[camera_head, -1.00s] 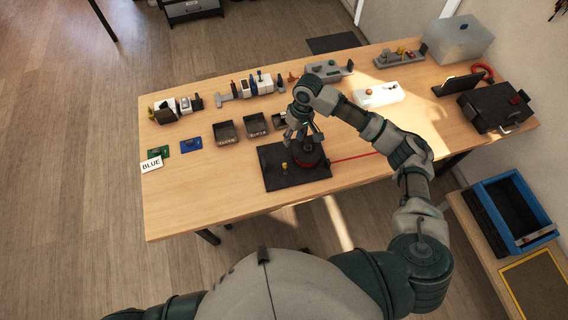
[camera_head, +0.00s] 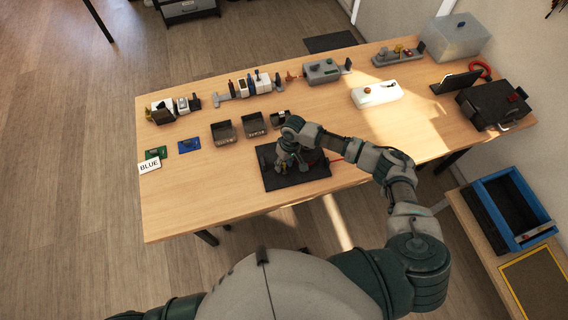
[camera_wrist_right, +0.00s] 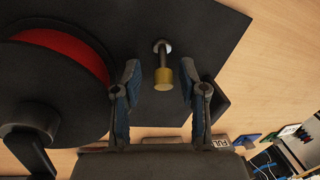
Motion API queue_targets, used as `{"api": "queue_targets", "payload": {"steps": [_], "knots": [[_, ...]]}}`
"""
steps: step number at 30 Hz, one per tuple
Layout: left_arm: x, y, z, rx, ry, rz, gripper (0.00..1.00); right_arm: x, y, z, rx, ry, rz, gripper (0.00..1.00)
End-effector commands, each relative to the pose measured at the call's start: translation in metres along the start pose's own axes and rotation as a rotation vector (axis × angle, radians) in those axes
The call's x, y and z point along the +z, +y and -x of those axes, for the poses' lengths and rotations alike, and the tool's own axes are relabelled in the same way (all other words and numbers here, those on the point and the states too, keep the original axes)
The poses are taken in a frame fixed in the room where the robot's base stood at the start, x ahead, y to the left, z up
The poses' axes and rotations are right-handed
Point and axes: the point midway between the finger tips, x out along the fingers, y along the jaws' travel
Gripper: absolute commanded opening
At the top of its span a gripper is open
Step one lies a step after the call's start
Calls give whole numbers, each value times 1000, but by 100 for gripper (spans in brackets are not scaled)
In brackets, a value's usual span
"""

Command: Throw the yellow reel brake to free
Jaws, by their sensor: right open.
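The yellow reel brake (camera_wrist_right: 163,77) shows in the right wrist view as a short lever with a yellow knob on a pale pivot, on a black base plate (camera_wrist_right: 205,25). My right gripper (camera_wrist_right: 160,80) is open, with one finger on each side of the knob and a visible gap to both. The reel (camera_wrist_right: 75,60), black with a red winding, stands beside the brake. My left gripper is not in view.
Several black trays (camera_head: 254,125) stand just behind the base plate. A white box (camera_head: 377,94) and a black case (camera_head: 495,104) are to the right. The table front is clear.

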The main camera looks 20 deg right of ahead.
Motion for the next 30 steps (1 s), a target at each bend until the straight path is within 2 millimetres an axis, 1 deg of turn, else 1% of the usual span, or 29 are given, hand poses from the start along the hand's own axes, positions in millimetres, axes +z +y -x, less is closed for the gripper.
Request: {"api": "queue_targets", "payload": {"steps": [8,9,11,12,14,23,26,30], "knots": [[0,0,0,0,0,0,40,0,0,-3,-1,1,1,42],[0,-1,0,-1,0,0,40,0,0,-2,-1,1,1,40],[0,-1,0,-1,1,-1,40,0,0,-2,-1,0,0,25],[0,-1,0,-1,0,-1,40,0,0,-2,0,0,0,15],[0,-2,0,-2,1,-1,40,0,0,-2,0,0,0,0],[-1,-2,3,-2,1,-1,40,1,1,-1,4,7,1,0],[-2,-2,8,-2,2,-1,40,2,0,0,11,25,5,0],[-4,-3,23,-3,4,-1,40,5,-2,3,30,79,14,0]]}}
